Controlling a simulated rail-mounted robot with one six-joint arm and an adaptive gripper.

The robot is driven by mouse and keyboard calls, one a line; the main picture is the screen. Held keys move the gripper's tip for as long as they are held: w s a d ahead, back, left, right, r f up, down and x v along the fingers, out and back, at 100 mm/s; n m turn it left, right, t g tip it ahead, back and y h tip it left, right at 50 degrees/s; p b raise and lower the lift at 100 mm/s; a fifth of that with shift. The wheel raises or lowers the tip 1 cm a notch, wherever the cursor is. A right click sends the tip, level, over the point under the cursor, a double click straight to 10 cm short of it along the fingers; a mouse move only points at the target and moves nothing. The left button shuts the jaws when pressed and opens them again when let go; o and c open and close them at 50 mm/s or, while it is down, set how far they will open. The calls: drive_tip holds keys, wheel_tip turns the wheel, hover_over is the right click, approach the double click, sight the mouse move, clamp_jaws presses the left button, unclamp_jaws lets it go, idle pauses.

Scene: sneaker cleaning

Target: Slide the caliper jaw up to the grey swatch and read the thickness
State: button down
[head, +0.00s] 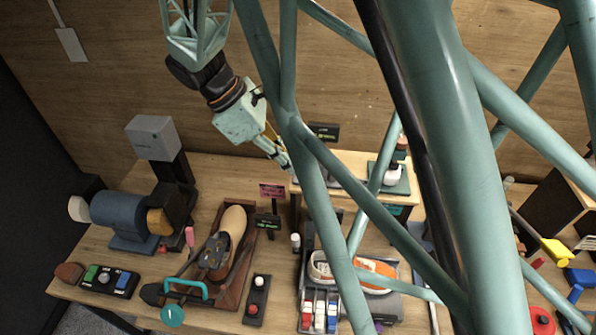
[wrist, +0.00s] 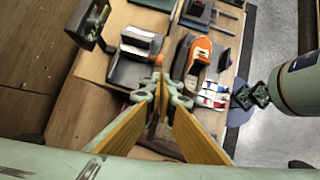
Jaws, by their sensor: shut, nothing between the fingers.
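My gripper (head: 284,162) hangs over the back of the bench in the head view, pointing down and to the right. Its fingers are shut with nothing between them. In the wrist view, the gripper's (wrist: 163,84) yellow-sided fingers come together near the middle of the picture. They are above the bench and apart from the things below, as far as I can tell. I cannot make out the caliper, its jaw or the grey swatch with certainty in either view. My teal frame hides part of the raised back shelf in the head view.
An orange and white sneaker (head: 376,272) sits at the front centre and also shows in the wrist view (wrist: 200,52). Red, white and blue bottles (head: 318,312) stand beside it. A shoe last (head: 232,222) and a blue-grey bench machine (head: 118,213) stand left. A dark display (head: 324,131) stands behind.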

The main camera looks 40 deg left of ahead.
drive_tip(key=v, duration=0.6)
drive_tip(key=shift+r, duration=0.25)
drive_tip(key=shift+a, duration=0.1)
drive_tip(key=shift+s+a+f+b, duration=0.2)
drive_tip(key=shift+a+b, duration=0.1)
drive_tip(key=shift+b, duration=1.15)
